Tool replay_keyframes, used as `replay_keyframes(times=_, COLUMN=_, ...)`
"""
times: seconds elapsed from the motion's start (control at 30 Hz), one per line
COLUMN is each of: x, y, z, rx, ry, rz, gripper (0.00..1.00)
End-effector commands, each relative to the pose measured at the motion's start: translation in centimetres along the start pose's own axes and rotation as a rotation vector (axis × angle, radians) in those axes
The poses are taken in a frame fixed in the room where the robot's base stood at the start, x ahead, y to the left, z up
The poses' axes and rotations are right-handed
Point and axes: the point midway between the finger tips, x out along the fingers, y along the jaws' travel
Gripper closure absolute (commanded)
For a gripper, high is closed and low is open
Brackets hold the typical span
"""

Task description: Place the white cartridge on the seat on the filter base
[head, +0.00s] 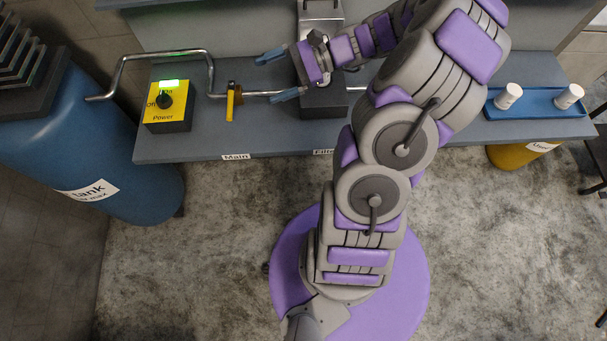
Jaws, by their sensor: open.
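Two white cartridges (508,96) and (568,96) are on the blue tray (535,112) at the right of the bench. One cannot tell from here which is meant. The dark filter base (325,104) is on the middle of the bench, behind a partly covered "Filter" label. My gripper and arm cover much of it, and I cannot make out its seat. My gripper (279,76) is open, its blue fingertips spread and pointing left, just left of the filter base. Nothing shows between the fingers.
A bent pipe (209,72) and a yellow-handled valve (231,100) are left of the gripper. A yellow power box (169,106) shows a green light. A blue tank (75,130) stands at the left. A yellow bin (510,156) is below the tray. Open floor lies in front.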

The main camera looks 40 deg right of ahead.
Motion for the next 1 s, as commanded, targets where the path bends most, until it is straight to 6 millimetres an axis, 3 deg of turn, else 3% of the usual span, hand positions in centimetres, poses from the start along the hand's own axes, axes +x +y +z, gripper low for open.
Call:
replay_keyframes(times=0.03, x=1.7, y=0.8, z=2.1, rx=-0.059, ry=0.013, rz=0.085, gripper=0.1)
replay_keyframes(times=0.2, x=5.6, y=4.8, z=6.9, rx=-0.233, ry=0.056, rz=0.345, gripper=0.1)
replay_keyframes(times=0.43, x=7.9, y=11.2, z=11.7, rx=-0.476, ry=0.135, rz=0.673, gripper=0.1)
replay_keyframes(times=0.67, x=7.0, y=17.3, z=14.5, rx=-0.719, ry=0.23, rz=0.969, gripper=0.1)
replay_keyframes(times=0.83, x=4.8, y=20.8, z=15.6, rx=-0.892, ry=0.314, rz=1.163, gripper=0.1)
replay_keyframes(times=1.0, x=2.1, y=22.9, z=16.0, rx=-1.039, ry=0.395, rz=1.309, gripper=0.1)
